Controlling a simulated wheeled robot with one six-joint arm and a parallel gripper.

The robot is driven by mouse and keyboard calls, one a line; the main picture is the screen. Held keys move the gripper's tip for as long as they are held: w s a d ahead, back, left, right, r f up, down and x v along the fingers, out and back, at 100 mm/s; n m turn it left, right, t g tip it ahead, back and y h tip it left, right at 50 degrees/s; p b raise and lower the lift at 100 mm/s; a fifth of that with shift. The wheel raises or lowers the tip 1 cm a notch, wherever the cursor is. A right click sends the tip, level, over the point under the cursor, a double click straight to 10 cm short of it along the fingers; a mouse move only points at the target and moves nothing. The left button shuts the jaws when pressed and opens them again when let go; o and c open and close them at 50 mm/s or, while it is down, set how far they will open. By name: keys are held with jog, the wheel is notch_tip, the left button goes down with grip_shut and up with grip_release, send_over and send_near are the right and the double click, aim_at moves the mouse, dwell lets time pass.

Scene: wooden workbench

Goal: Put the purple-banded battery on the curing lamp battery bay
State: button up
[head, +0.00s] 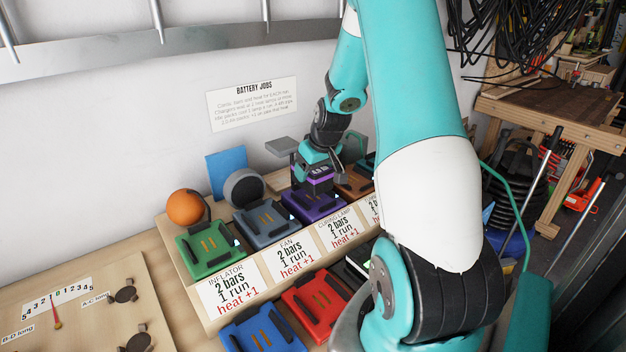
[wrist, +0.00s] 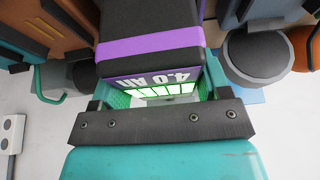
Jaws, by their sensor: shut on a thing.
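The purple-banded battery (wrist: 152,45) is a dark block with a purple stripe, "4.0 Ah" lettering and lit green bars. In the wrist view my gripper (wrist: 160,92) is shut on it. In the head view the battery (head: 320,179) is held just above the rear part of the purple curing lamp battery bay (head: 314,208). I cannot tell whether it touches the bay. My gripper (head: 318,158) is partly seen in the head view. The bay is not clearly seen in the wrist view.
The green inflator bay (head: 208,247) and blue-grey fan bay (head: 265,222) lie to the left, an orange-brown bay (head: 354,184) to the right. Blue (head: 262,331) and red (head: 314,303) bays are in the front row. A grey lamp-like panel (head: 282,146) stands behind. My arm hides the right side.

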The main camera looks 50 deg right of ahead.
jog(key=shift+f, duration=1.75)
jog(key=o, duration=1.3)
jog(key=shift+f, duration=0.15)
